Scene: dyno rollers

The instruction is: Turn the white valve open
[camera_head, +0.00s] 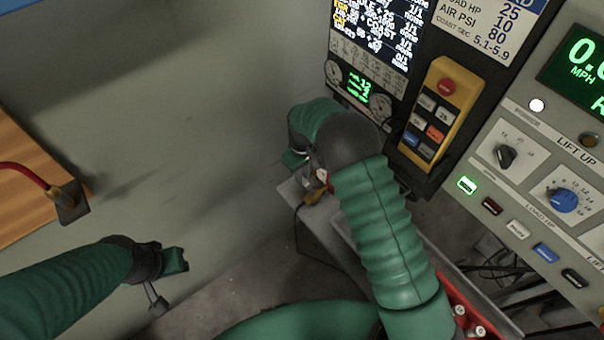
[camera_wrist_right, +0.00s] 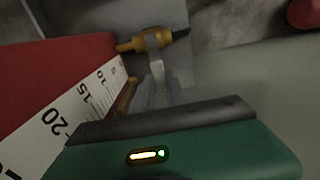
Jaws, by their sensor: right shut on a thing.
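The valve shows in the right wrist view as a brass-coloured body (camera_wrist_right: 132,45) with a pale grey-white handle (camera_wrist_right: 155,46). My right gripper (camera_wrist_right: 158,88) is shut on this handle, its fingers reaching up to it from below in that view. In the head view the brass fitting (camera_head: 317,194) shows just below my right gripper (camera_head: 308,172), partly hidden by my arm and wrist. How far the handle is turned cannot be made out. My left gripper (camera_head: 172,272) hangs at the lower left, away from the valve; its finger gap is unclear.
A control panel (camera_head: 520,205) with knobs and buttons stands at the right. A yellow button box (camera_head: 437,110) hangs by the screen (camera_head: 375,35). A grey wall (camera_head: 180,110) lies behind, with a red cable (camera_head: 25,172) at far left. The wrist view shows a numbered scale (camera_wrist_right: 75,112) close by.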

